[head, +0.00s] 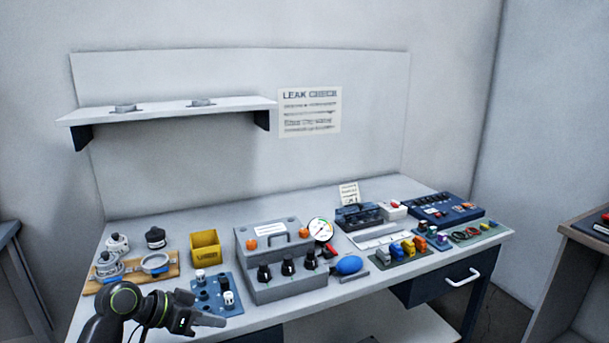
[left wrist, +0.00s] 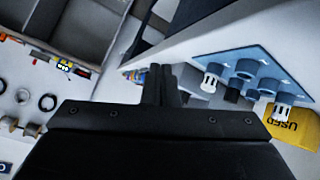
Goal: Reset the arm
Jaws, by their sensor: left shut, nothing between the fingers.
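My left arm comes in from the lower left in the head view, and its gripper (head: 211,320) is shut and empty. It is at the front edge of the workbench (head: 190,329), just in front of the blue plate (head: 233,304) with dark and white cylinders. In the left wrist view the gripper (left wrist: 160,75) points away with its fingers together, and the blue plate (left wrist: 270,65) is to its upper right. My right gripper is not in view.
A wooden board (head: 105,286) with metal rings lies left. Several parts and a blue panel (head: 440,210) crowd the right side. A wall shelf (head: 160,109) hangs above.

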